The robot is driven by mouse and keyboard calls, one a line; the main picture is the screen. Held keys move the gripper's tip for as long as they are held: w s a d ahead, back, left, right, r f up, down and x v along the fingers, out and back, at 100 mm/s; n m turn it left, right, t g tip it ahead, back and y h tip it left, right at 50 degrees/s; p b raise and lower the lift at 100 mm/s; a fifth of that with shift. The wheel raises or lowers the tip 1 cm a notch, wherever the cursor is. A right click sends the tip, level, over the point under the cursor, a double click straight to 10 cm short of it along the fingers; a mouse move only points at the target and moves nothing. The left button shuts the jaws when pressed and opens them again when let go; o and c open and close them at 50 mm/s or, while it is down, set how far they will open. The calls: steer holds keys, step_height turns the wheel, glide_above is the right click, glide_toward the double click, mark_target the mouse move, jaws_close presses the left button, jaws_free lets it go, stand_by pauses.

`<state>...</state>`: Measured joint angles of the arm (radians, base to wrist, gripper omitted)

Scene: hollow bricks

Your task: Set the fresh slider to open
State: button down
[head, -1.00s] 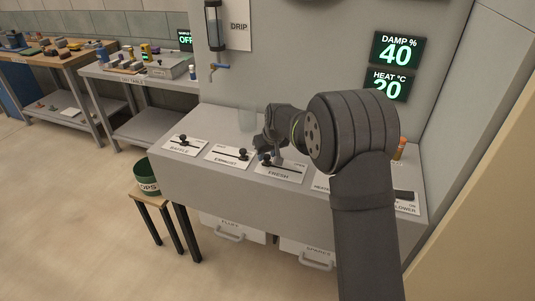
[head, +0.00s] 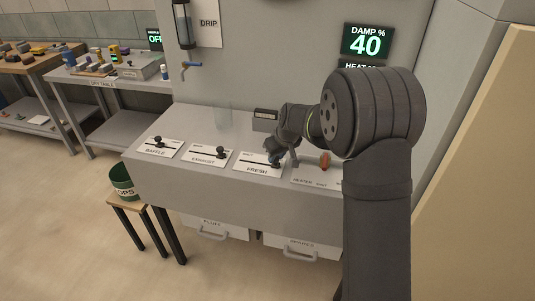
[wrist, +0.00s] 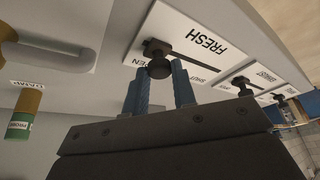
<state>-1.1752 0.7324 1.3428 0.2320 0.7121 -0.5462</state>
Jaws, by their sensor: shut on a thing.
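The FRESH slider is a white plate (head: 252,168) with a dark slot on the grey console, and its label also shows in the wrist view (wrist: 205,36). Its black knob (wrist: 159,66) stands at the OPEN-label end of the slot, which is the right end in the head view. My gripper (wrist: 161,84) has its blue fingers on either side of the knob and is shut on it. In the head view my gripper (head: 277,158) largely hides the knob.
BAFFLE (head: 158,146) and EXHAUST (head: 207,157) sliders lie left of FRESH. A heater panel (head: 312,175) with an orange-red item (head: 324,161) is close on the right.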

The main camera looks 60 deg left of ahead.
steer(key=shift+w+d, duration=0.15)
steer(key=shift+w, duration=0.05)
steer(key=c, duration=1.2)
jaws_free()
steer(key=shift+r, duration=0.15)
steer(key=shift+d+r, duration=0.15)
steer(key=shift+r, duration=0.2)
steer(key=v, duration=1.6)
steer(key=shift+r, duration=0.25)
steer(key=shift+f, duration=0.15)
